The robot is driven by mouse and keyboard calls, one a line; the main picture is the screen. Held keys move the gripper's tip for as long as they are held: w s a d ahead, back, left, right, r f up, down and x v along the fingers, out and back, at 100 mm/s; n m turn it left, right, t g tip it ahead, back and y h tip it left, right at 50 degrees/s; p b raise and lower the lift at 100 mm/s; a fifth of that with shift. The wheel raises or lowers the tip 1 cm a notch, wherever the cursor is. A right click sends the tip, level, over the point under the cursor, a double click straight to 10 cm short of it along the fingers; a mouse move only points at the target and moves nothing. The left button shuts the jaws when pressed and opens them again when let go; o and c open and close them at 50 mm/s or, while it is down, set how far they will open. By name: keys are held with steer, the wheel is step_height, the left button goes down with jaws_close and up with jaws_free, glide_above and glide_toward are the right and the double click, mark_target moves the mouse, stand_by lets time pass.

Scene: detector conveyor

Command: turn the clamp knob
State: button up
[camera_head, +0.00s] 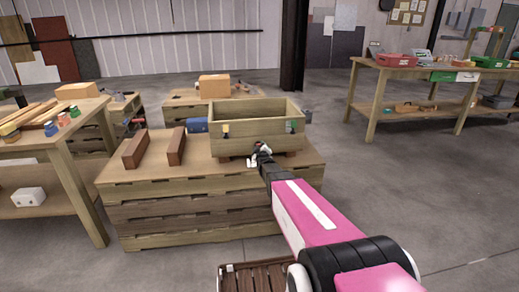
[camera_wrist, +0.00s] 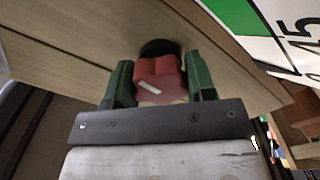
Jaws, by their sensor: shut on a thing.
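The clamp knob (camera_wrist: 160,80) is red with a white mark on its face. In the wrist view it sits on a round black base (camera_wrist: 160,47) against a wooden surface. My gripper (camera_wrist: 159,75) has its two green fingers on either side of the knob and is shut on it. In the head view my gripper (camera_head: 258,150) is at the front wall of a wooden box (camera_head: 235,146), near its middle. The knob cannot be made out clearly there.
The box stands on a stacked wooden platform (camera_head: 190,212), with two brown blocks (camera_head: 134,149) (camera_head: 176,146) and a blue item (camera_head: 197,125) to its left. A workbench (camera_head: 90,142) stands at left, another table (camera_head: 425,71) at back right. Floor at right is clear.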

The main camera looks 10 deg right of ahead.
steer(key=m, duration=1.5)
steer(key=shift+a, duration=0.1)
stand_by(0.4)
steer(key=o, duration=0.9)
steer(key=shift+s, duration=0.15)
steer(key=s, duration=1)
steer(key=shift+s, duration=0.3)
